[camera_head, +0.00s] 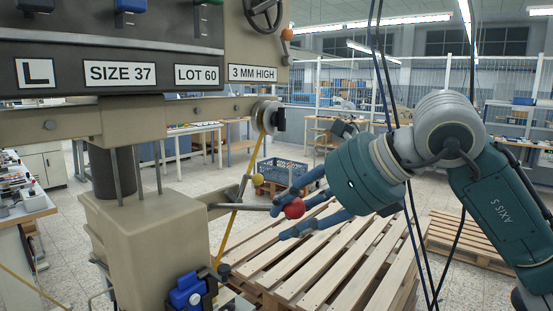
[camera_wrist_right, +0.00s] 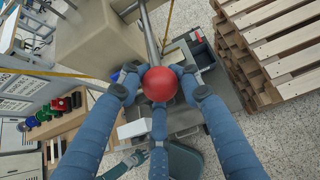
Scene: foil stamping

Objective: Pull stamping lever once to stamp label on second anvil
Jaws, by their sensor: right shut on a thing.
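The stamping lever is a metal rod ending in a red ball knob (camera_head: 293,208), at the right side of the beige stamping machine (camera_head: 150,235). My right gripper (camera_head: 297,210) is shut around the knob, with its blue fingers reaching in from the right. In the right wrist view the knob (camera_wrist_right: 159,84) sits between the three fingers, and the rod (camera_wrist_right: 150,35) runs up from it. I cannot make out the second anvil or a label on it.
A wooden pallet (camera_head: 330,262) lies beneath my right arm. Cables hang beside that arm.

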